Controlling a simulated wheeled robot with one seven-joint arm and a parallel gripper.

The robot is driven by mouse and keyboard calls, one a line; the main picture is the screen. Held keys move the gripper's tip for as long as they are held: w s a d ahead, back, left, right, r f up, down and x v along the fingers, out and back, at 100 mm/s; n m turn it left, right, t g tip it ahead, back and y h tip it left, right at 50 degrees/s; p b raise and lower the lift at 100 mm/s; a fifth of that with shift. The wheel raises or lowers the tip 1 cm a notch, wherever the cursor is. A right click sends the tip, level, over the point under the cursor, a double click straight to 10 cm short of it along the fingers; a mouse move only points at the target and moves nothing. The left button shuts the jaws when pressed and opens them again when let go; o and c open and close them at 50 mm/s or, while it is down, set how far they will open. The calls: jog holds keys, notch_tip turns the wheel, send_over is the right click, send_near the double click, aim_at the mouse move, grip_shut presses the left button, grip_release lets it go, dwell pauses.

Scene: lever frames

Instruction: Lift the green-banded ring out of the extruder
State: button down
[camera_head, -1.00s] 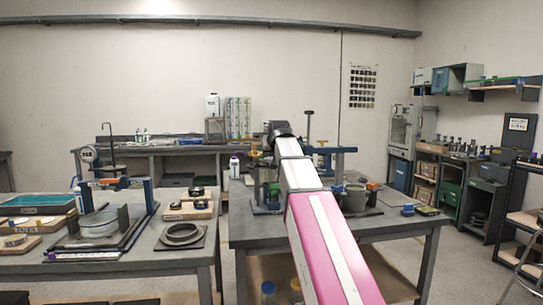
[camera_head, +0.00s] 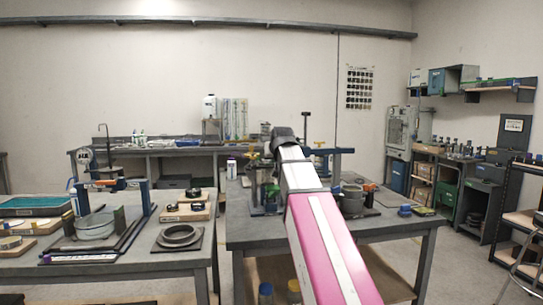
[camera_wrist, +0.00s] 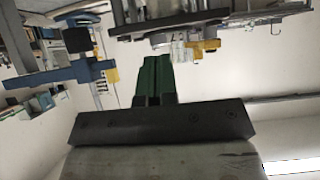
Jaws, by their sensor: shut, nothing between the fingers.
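My gripper (camera_wrist: 155,62) shows in the wrist view with its two green fingers together and nothing held between them. In the head view my pink and white arm reaches over the right-hand bench, and its dark wrist hides the fingers. A blue-barred press-like frame (camera_head: 335,151) stands on that bench, partly behind my arm; I cannot tell if it is the extruder. A blue frame also shows at the left of the wrist view (camera_wrist: 50,77), apart from the fingers. I cannot make out a green-banded ring in either view.
The right bench (camera_head: 390,224) also holds a grey cylindrical pot (camera_head: 352,200) and a small blue part (camera_head: 405,211). The left bench (camera_head: 130,266) carries a blue-framed device, a dark ring (camera_head: 179,235) on a plate and several trays. A floor gap separates the benches.

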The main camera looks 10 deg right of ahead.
aim_at(271, 166)
jog(key=w, duration=1.2)
jog(key=shift+r, duration=0.1)
jog(key=shift+s+f, duration=0.15)
jog(key=shift+f, duration=0.75)
jog(key=s, duration=0.5)
jog(key=shift+w, duration=0.15)
jog(key=shift+r, duration=0.1)
